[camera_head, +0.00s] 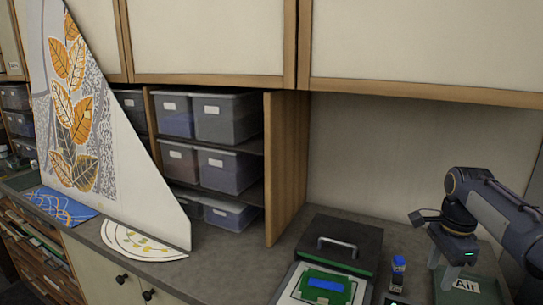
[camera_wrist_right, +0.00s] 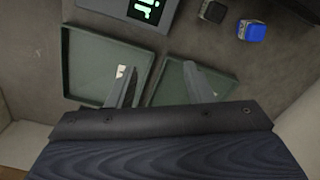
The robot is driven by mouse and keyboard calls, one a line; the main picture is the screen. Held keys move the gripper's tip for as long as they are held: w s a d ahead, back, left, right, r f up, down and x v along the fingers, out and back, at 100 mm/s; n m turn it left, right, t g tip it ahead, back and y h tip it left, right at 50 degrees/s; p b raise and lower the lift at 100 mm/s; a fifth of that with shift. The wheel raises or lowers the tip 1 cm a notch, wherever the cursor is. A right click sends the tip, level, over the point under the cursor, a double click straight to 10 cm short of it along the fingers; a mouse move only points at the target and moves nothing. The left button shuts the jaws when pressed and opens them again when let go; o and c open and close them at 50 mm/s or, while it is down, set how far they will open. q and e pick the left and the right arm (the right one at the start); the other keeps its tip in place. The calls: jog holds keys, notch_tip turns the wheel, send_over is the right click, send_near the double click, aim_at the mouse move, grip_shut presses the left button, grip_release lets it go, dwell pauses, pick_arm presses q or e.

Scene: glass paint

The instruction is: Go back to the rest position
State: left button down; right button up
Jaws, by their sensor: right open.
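The fingers are over shallow green trays (camera_wrist_right: 85,75). Whether the fingers touch a tray cannot be told. My left gripper is in neither view.
A small blue-topped item (camera_head: 398,268) stands left of the right gripper. A dark case with a handle (camera_head: 338,243) and a green-and-blue board (camera_head: 325,286) are further left. A tall leaf-patterned panel (camera_head: 150,190) leans at left. Wooden-edged cupboards (camera_head: 430,45) overhang the counter.

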jog(key=s+a+f+n+t+y, duration=0.2)
jog(key=s+a+f+n, duration=0.1)
jog(key=s+a+n, duration=0.5)
jog(key=s+a+f+n+t+y, duration=0.1)
jog(key=s+a+f+n+t, duration=0.2)
jog(key=s+a+n, duration=0.6)
jog(key=s+a+f, duration=0.1)
jog(key=s+a, duration=0.1)
jog(key=s, duration=0.3)
jog(key=shift+s+y, duration=0.35)
jog(key=shift+y, duration=0.05)
